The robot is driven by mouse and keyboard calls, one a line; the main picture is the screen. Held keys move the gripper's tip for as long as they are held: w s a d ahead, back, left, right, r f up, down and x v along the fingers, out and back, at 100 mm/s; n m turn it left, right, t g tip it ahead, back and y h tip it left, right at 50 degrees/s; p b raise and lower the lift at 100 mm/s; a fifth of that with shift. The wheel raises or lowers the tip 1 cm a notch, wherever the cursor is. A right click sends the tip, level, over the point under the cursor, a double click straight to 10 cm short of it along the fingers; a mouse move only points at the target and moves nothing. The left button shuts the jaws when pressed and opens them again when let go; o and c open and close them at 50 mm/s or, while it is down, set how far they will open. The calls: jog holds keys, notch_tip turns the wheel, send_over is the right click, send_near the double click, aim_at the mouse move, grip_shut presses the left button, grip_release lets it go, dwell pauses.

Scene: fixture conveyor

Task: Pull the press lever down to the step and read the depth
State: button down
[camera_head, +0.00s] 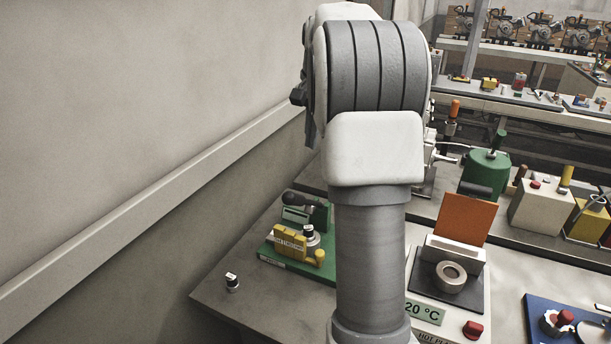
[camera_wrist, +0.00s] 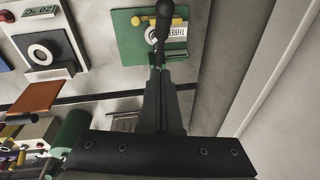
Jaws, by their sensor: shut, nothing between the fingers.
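A black lever handle (camera_head: 297,200) with a rounded knob rises over a green base plate (camera_head: 270,252) left of my arm. I cannot tell for sure that it is the press lever. In the wrist view a black knob and rod (camera_wrist: 165,12) stand over the green plate (camera_wrist: 127,40). My gripper (camera_wrist: 158,72) is shut and empty, its fingertips close to the rod's lower end. Whether they touch is unclear. In the head view my arm hides the gripper. No depth reading is legible.
A hot plate (camera_head: 471,310) with a ring (camera_head: 451,277) and an orange panel (camera_head: 465,217) stands right of my arm. A small knob (camera_head: 232,283) sits near the bench's left edge. A wall (camera_head: 130,120) bounds the left.

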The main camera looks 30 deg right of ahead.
send_over(301, 196)
jog(key=d, duration=0.3)
notch_tip(301, 196, down, 9)
jog(key=shift+a+f+p, duration=0.3)
jog(key=shift+a+f, duration=0.8)
jog(key=shift+a, duration=0.05)
jog(key=shift+a+f, duration=0.3)
jog(key=shift+f, duration=0.15)
jog(key=shift+a+f, duration=0.1)
jog(key=shift+f, duration=0.05)
